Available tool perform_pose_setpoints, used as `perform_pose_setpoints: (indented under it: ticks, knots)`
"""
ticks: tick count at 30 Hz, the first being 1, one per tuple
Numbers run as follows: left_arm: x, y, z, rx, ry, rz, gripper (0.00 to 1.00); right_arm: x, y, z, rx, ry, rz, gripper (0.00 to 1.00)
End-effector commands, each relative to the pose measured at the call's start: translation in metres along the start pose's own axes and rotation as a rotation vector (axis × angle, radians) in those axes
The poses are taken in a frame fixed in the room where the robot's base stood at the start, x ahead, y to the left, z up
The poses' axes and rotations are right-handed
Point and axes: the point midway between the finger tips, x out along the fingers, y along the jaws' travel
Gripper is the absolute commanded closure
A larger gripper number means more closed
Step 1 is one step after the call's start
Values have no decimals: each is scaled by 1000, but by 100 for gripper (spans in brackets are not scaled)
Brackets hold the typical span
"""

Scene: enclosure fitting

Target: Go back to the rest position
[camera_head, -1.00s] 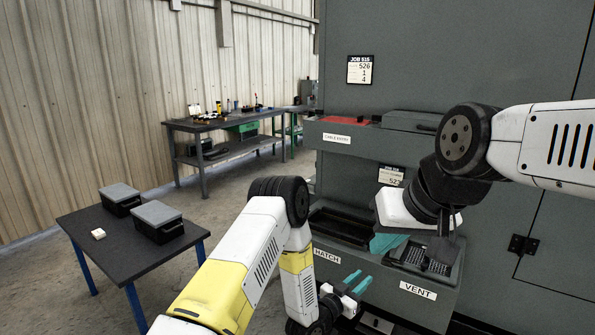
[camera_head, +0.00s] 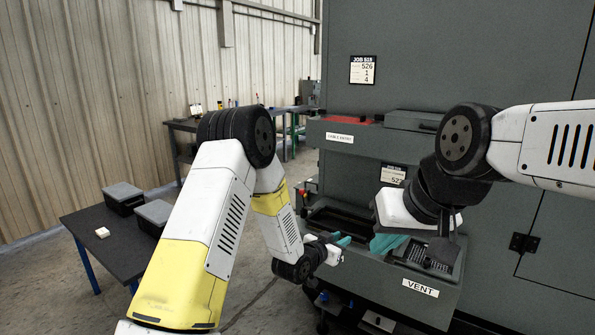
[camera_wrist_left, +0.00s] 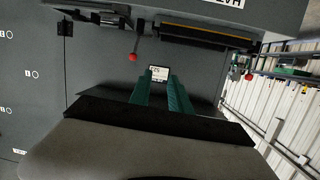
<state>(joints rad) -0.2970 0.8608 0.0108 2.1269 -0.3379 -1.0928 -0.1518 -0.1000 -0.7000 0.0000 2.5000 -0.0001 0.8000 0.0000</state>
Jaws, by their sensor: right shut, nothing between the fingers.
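My left gripper (camera_head: 338,240) has teal fingers. In the head view it hangs in front of the grey cabinet, left of my right gripper. In the left wrist view its two fingers (camera_wrist_left: 160,95) stand apart with an empty gap between them. My right gripper (camera_head: 388,243) is shut and empty, its teal fingers low over the tray area of the cabinet's open drawer. The drawer (camera_head: 430,305) carries a VENT label, and a dark grille part lies in it. My left forearm hides part of the drawer's left side.
A dark table (camera_head: 85,225) at left bears two grey-lidded boxes (camera_head: 123,197) and a small white block (camera_head: 102,232). A workbench (camera_head: 185,125) stands behind my left elbow. The cabinet (camera_head: 450,70) has a CABLE ENTRY shelf. Red knobs (camera_wrist_left: 132,57) show in the left wrist view.

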Motion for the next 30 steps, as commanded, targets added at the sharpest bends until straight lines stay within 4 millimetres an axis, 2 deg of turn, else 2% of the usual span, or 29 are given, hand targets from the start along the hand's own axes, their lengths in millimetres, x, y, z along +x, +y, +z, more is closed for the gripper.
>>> perform_pose_setpoints:
  ticks: [1, 5, 8, 11, 15, 19, 22, 27, 30]
  knots:
    - [-10, -17, -21, 2, -22, -28, 77, 0, 0, 0, 0, 0, 0, 100]
    - [-43, -52, -58, -14, -120, -93, 77, 0, 0, 0, 0, 0, 0, 100]
    - [-76, -74, -81, -40, -194, -142, 77, 0, 0, 0, 0, 0, 0, 100]
    - [-115, -91, -101, -73, -266, -189, 77, 0, 0, 0, 0, 0, 0, 100]
    - [-178, -105, -122, -136, -362, -249, 77, 0, 0, 0, 0, 0, 0, 100]
    - [-241, -106, -134, -206, -445, -295, 77, 0, 0, 0, 0, 0, 0, 100]
    - [-291, -99, -139, -268, -505, -323, 77, 0, 0, 0, 0, 0, 0, 100]
    - [-374, -74, -137, -378, -600, -351, 77, 0, 0, 0, 0, 0, 0, 100]
    - [-415, -55, -132, -436, -648, -356, 77, 0, 0, 0, 0, 0, 0, 100]
